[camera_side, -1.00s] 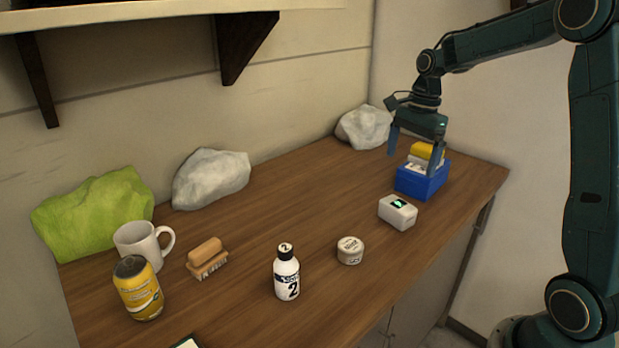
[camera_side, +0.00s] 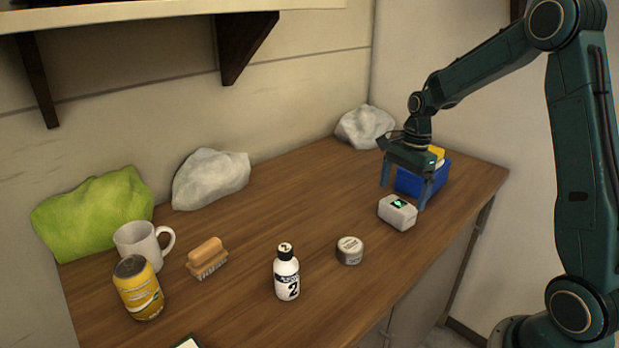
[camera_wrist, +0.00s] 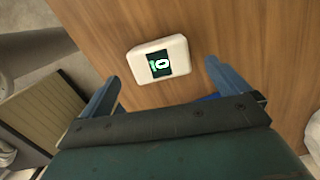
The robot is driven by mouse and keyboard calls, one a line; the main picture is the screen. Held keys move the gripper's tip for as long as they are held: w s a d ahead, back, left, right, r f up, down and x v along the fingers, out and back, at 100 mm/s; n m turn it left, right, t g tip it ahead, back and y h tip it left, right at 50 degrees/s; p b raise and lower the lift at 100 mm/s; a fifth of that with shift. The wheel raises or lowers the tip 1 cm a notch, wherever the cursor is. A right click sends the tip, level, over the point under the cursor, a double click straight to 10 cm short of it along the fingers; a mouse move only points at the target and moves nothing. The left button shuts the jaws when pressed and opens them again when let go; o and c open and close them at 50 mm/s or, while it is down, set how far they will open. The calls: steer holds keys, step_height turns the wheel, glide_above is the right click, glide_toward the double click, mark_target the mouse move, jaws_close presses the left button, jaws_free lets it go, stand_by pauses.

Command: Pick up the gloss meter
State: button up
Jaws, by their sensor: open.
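The gloss meter (camera_side: 398,213) is a small white box with a dark screen and green digits. It sits on the wooden bench, in front of the blue bin in the side view. In the wrist view the gloss meter (camera_wrist: 141,63) lies just beyond the fingertips, between their lines. My gripper (camera_side: 404,197) is open and empty, its two blue fingers pointing down close behind the meter in the side view. The wrist view also shows my gripper (camera_wrist: 164,74) with its fingers spread wider than the meter. I see no contact between them.
A blue bin (camera_side: 410,184) with yellow and white contents stands close behind my gripper. A round tin (camera_side: 350,251) and a white bottle (camera_side: 287,274) stand to the left. A mug (camera_side: 138,241), brush (camera_side: 207,258) and yellow can (camera_side: 138,288) are farther left.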

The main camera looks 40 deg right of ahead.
mark_target(399, 204)
steer(key=shift+f, duration=0.1)
steer(key=shift+a+f, duration=0.15)
steer(key=shift+f, duration=1.1)
steer(key=shift+a+f, duration=0.15)
steer(key=shift+f, duration=1.1)
steer(key=shift+c, duration=0.4)
steer(key=c, duration=1)
steer(key=shift+o, duration=0.2)
steer(key=shift+r, duration=0.2)
step_height(399, 204, up, 20)
steer(key=shift+f, duration=0.15)
